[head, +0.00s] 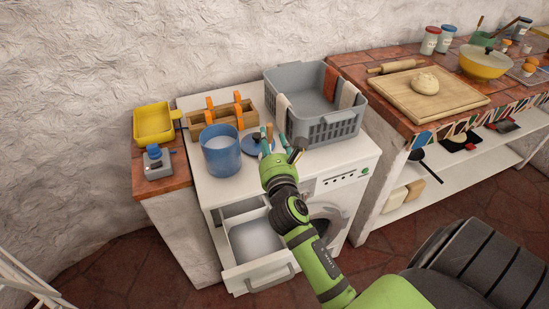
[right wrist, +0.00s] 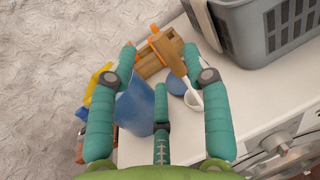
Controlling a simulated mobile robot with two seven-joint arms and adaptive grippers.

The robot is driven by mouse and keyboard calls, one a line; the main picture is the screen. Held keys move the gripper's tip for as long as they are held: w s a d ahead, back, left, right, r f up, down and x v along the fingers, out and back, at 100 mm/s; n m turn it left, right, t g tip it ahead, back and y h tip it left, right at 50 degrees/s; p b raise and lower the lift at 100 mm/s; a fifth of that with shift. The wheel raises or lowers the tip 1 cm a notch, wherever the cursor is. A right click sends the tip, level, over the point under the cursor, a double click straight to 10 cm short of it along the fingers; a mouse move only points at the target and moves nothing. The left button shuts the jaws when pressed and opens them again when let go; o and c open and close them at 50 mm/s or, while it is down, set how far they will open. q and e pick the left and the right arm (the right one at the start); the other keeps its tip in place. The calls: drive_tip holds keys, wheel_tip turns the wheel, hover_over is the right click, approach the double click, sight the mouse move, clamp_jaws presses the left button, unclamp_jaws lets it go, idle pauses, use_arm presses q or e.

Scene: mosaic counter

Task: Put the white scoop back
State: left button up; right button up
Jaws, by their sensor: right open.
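The white scoop (right wrist: 193,99) with a tan handle lies beside the round blue lid (right wrist: 176,82) on the white washing machine top, in the right wrist view. In the head view only its tan handle (head: 269,130) shows clearly; the bowl is hidden behind my gripper. The blue bucket (head: 221,158), with white contents, stands left of the lid (head: 251,145). My right gripper (head: 280,142) is open and empty above the front of the top; its green fingers (right wrist: 160,62) are spread, with the scoop just past the right finger. My left gripper is not in view.
A wooden caddy (head: 222,117) with orange handles stands behind the bucket. A grey basket (head: 325,127) with cloths fills the right back of the machine top. The machine's drawer (head: 257,245) is pulled out below. A yellow tub (head: 154,122) sits at left.

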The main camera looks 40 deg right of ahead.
drive_tip(key=v, duration=0.7)
drive_tip(key=shift+b, duration=0.45)
